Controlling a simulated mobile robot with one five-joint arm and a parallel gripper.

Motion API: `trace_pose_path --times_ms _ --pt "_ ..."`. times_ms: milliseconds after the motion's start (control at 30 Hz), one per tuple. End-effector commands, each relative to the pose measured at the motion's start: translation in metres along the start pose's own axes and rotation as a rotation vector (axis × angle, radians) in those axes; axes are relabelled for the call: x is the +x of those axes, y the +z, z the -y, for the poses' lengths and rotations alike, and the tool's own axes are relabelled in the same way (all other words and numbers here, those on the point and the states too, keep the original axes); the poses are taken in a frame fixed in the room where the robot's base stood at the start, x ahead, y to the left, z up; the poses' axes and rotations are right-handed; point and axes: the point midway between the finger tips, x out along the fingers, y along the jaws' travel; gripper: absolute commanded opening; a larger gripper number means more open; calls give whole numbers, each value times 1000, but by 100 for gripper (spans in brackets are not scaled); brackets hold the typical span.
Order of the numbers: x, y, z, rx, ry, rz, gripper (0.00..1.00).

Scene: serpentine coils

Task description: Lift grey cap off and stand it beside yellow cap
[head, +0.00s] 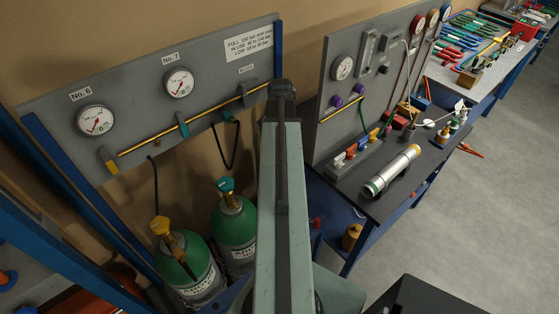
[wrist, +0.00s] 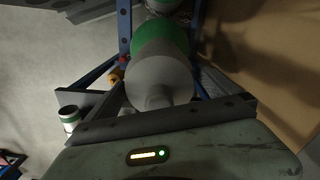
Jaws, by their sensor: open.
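The grey cap (wrist: 162,75) shows large in the middle of the wrist view, its rounded narrow end toward me, over a green cylinder (wrist: 160,35). In the head view my arm hides it. My gripper (wrist: 158,92) is open, with dark finger edges to the left and right of the cap; I cannot tell whether they touch it. The yellow cap (wrist: 116,76) shows small, just left of the grey cap in the wrist view. In the head view it stands low beside the bench frame (head: 352,236), right of my arm.
Two green cylinders with valves (head: 185,265) (head: 235,222) stand left of my arm below a grey gauge panel (head: 130,110). To the right is a dark bench (head: 345,190) bearing a white tube (head: 392,172) and fittings. Open floor (head: 480,200) lies further right.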

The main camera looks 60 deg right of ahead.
Motion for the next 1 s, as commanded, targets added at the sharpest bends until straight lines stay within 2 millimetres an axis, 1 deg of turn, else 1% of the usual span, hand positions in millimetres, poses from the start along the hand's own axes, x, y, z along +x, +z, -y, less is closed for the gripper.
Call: trace_pose_path --times_ms 33,200,233,267,300,367,400,467,867,1000 --pt "6 0 0 0 0 0 100" --pt "2 0 0 -1 0 0 100" --pt "2 0 0 -1 0 0 94" --pt "2 0 0 -1 0 0 86" --pt "2 0 0 -1 0 0 75" --pt "2 0 0 -1 0 0 58" --pt "2 0 0 -1 0 0 47" --pt "2 0 0 -1 0 0 30" --pt "1 0 1 -2 0 0 29" --pt "-3 1 1 -2 0 0 29"
